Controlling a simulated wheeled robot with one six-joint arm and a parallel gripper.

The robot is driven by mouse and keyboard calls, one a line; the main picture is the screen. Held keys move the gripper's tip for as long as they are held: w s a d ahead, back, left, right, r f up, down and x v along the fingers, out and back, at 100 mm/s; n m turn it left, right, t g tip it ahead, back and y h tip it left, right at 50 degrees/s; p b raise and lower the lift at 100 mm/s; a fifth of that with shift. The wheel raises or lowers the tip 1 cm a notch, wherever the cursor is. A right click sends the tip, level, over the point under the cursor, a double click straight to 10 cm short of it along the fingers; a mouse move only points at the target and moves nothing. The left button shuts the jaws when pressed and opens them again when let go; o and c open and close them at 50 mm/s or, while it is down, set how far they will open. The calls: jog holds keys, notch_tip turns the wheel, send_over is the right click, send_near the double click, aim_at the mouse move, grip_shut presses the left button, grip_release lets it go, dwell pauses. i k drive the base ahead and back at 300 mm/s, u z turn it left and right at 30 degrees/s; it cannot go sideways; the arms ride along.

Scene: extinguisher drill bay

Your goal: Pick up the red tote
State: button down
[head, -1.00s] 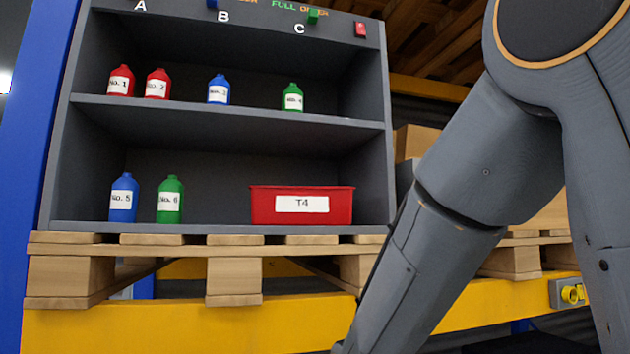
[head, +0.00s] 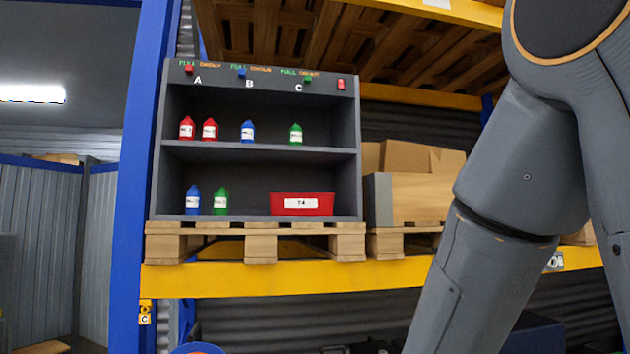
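The red tote (head: 276,206) sits upright on the lower shelf of a dark grey cabinet (head: 258,222), toward its right side. A white label on its front reads T4. Its inside is hidden from this low angle. My arm fills the right of the head view, reaching down past the bottom edge. My gripper is out of view, so its distance to the tote cannot be seen.
Blue and green bottles (head: 193,200) (head: 220,202) stand left of the tote. Red, blue and green bottles (head: 248,132) stand on the upper shelf. The cabinet rests on a wooden pallet (head: 261,248) above a yellow beam (head: 300,282). A blue post (head: 140,150) rises at left; cardboard boxes (head: 425,190) stand right.

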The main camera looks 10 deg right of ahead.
aim_at(281, 203)
jog(key=k, duration=0.3)
jog(key=u, duration=0.95)
jog(key=i, duration=1.75)
jog(key=z, duration=0.25)
